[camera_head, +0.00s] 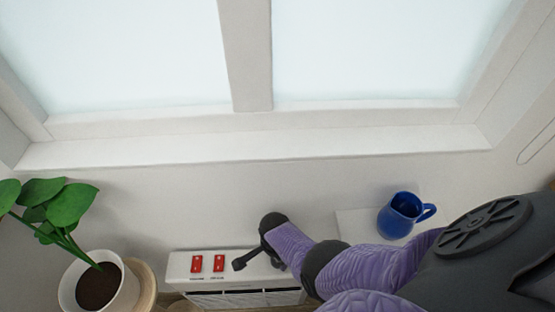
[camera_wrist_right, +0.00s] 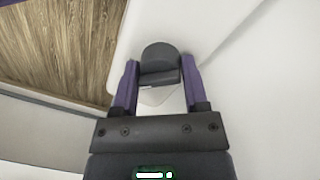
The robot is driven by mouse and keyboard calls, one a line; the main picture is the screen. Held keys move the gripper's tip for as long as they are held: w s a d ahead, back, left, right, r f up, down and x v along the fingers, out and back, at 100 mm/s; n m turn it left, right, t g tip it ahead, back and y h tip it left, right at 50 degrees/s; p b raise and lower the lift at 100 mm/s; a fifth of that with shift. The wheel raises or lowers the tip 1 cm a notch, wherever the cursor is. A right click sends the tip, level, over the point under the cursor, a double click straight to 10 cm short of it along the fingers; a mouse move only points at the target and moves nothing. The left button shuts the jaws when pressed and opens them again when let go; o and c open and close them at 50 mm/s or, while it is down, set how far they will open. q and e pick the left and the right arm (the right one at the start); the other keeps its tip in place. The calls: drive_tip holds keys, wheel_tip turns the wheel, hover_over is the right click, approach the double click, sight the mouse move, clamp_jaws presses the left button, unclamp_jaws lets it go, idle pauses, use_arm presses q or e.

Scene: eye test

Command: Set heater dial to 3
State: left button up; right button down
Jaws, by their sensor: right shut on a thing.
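The white heater (camera_head: 180,267) stands at the bottom of the head view, with its top panel and a dark grille showing. The dark grey dial (camera_wrist_right: 160,58) shows in the right wrist view between the two purple fingers of my right gripper (camera_wrist_right: 159,72). The fingers are shut on the dial from both sides. In the head view my right gripper (camera_head: 262,258) is over the right part of the heater's top and hides the dial there. The dial's markings and setting cannot be read. My left gripper is in neither view.
Two red switches (camera_head: 207,263) sit on the heater's top, left of my gripper. A potted plant (camera_head: 65,225) stands at the left. A blue mug (camera_head: 398,216) stands on a white surface at the right. A window with a white sill (camera_head: 250,145) lies behind.

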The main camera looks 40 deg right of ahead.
drive_tip(key=shift+w+r+m, duration=0.1)
drive_tip(key=shift+w+m, duration=0.05)
drive_tip(key=shift+m, duration=0.85)
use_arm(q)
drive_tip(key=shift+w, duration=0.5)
use_arm(e)
drive_tip(key=shift+d+m, duration=0.1)
drive_tip(key=shift+m, duration=0.2)
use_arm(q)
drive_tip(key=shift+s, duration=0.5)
use_arm(e)
drive_tip(key=shift+c, duration=1.9)
unclamp_jaws()
drive_tip(key=shift+o, duration=1.2)
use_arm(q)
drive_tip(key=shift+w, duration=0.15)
